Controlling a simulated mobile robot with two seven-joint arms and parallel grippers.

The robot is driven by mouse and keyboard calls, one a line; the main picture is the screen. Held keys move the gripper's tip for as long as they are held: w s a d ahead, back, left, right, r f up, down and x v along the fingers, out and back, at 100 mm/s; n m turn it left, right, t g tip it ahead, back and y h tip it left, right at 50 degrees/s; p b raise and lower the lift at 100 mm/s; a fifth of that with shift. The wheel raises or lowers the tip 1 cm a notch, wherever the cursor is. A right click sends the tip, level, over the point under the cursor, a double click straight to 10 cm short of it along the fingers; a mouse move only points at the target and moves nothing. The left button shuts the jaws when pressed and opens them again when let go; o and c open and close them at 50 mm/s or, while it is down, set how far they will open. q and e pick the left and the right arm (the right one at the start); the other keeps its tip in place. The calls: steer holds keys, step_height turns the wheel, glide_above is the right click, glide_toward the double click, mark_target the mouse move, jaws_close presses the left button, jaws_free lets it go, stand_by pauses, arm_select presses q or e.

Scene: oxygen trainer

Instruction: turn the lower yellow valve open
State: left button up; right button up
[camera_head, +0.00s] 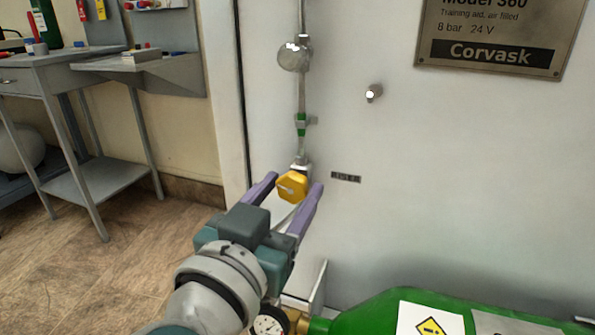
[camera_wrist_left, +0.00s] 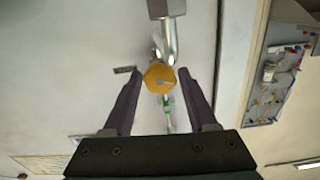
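The yellow valve (camera_head: 291,186) is a yellow knob with a pale pointer mark, on a thin vertical pipe on the white panel. In the left wrist view the valve (camera_wrist_left: 159,78) sits between the fingertips. My left gripper (camera_head: 293,187) reaches it from below with its purple fingers on either side. No second yellow valve shows. My right gripper is not in view.
A green cylinder (camera_head: 375,315) with a gauge (camera_head: 268,325) lies below right. A round metal fitting (camera_head: 294,57) is higher on the pipe. A small knob (camera_head: 374,92) sticks out of the panel. A grey cart (camera_head: 90,150) stands left.

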arm_select(q)
jaws_close()
steer(key=shift+n, duration=0.4)
steer(key=n, duration=0.2)
steer(key=shift+n, duration=2)
steer(key=shift+o, duration=1.8)
jaws_free()
